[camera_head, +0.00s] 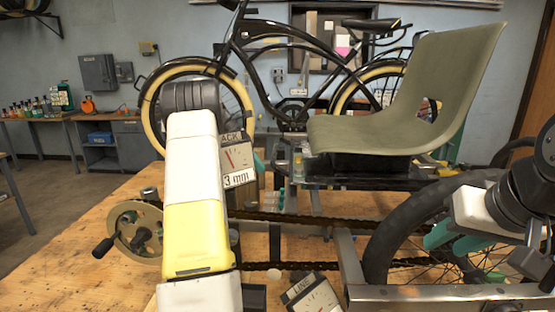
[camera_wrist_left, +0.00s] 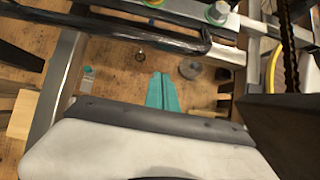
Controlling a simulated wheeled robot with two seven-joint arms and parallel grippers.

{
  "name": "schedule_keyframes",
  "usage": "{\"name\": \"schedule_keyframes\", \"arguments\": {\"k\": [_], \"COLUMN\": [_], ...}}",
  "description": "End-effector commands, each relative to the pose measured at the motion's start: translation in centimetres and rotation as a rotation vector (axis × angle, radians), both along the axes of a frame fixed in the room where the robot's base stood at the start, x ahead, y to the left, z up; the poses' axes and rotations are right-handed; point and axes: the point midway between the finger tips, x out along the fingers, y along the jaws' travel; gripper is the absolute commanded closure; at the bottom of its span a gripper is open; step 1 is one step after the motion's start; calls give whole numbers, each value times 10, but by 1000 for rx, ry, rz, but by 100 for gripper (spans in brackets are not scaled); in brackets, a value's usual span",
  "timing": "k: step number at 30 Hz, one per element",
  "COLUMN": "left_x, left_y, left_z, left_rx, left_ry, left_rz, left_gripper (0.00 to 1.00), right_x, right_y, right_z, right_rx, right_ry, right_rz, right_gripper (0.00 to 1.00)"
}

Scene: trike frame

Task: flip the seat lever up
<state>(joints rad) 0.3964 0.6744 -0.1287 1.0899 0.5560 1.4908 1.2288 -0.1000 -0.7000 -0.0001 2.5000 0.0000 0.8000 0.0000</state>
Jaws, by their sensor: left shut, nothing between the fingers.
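The olive seat (camera_head: 410,105) stands on a dark mount (camera_head: 360,165) above the trike frame. I cannot pick out the seat lever with certainty. A black bent bar (camera_wrist_left: 130,30) crosses the top of the left wrist view and may be part of the seat mechanism. My left gripper (camera_wrist_left: 160,90) has its teal fingers together with nothing between them, below that bar in the picture and apart from it. In the head view it is mostly hidden behind my left arm. My right gripper (camera_head: 452,240) is beside the wheel, its fingers partly covered; its opening is unclear.
The black wheel (camera_head: 385,245) stands at the right. A chain (camera_head: 310,219) runs to the crank (camera_head: 135,232) on the wooden table (camera_head: 65,250). Metal frame bars (camera_wrist_left: 60,80) surround my left gripper.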

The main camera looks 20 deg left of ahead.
Motion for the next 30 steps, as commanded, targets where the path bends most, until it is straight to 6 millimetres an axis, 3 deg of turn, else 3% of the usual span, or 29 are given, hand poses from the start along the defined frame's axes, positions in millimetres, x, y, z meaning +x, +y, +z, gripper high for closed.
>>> {"name": "schedule_keyframes", "arguments": {"k": [1,9,15,30], "left_x": [-1,-8,-12,-14], "left_y": [4,36,49,53], "left_z": [-1,51,74,81], "left_rx": [0,4,2,1], "left_ry": [-1,-2,1,3], "left_rz": [0,2,1,0], "left_gripper": [100,100,100,100], "right_x": [0,0,0,0], "right_y": [0,0,0,0], "right_z": [0,0,0,0], "right_rx": [0,0,0,0], "right_ry": [0,0,0,0], "right_rz": [0,0,0,0], "right_gripper": [64,64,64,64]}}
